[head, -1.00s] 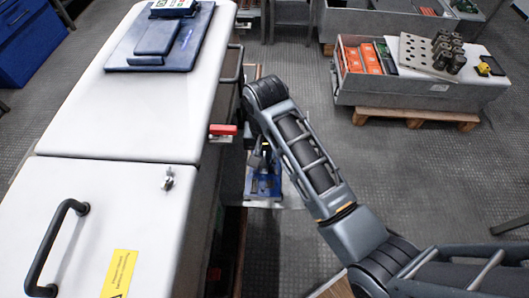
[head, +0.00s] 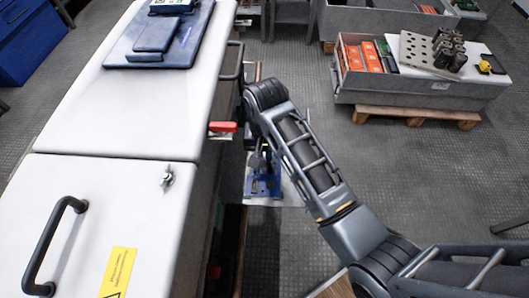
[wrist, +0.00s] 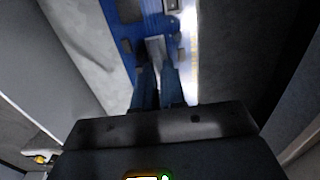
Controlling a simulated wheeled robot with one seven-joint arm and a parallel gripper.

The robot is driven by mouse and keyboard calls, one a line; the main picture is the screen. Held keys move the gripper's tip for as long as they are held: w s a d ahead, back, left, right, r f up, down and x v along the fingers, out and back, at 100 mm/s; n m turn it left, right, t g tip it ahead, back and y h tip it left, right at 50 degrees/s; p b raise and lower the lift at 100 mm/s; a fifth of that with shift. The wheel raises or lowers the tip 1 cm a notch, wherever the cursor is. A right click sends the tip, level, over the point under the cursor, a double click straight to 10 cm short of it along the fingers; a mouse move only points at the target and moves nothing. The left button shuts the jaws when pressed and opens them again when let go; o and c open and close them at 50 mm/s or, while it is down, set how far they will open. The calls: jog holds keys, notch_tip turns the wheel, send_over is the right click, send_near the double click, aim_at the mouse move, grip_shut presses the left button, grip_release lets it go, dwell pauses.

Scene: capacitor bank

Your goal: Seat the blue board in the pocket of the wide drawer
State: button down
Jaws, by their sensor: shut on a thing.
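The blue board (head: 262,187) shows partly below my arm, beside the cabinet's right side in the head view. In the wrist view the blue board (wrist: 122,35) lies just beyond the fingers, with grey and dark parts on its face. My gripper (wrist: 156,72) is shut on a narrow grey piece that appears to be part of the board. In the head view my gripper (head: 262,160) is small and partly hidden by my arm. A pale surface (head: 289,192) shows beside the board; I cannot tell whether it belongs to the wide drawer. The pocket cannot be made out.
The white-topped cabinet (head: 110,115) stands close on the left, with a red latch (head: 222,127) and a black handle (head: 240,72) jutting from its side. A grey crate (head: 385,92) on a pallet stands at the back right. The floor between is clear.

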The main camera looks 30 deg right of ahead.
jog(key=c, duration=1.1)
grip_release()
jog(key=shift+r, duration=0.1)
notch_tip(320, 180, up, 8)
jog(key=shift+f, duration=0.2)
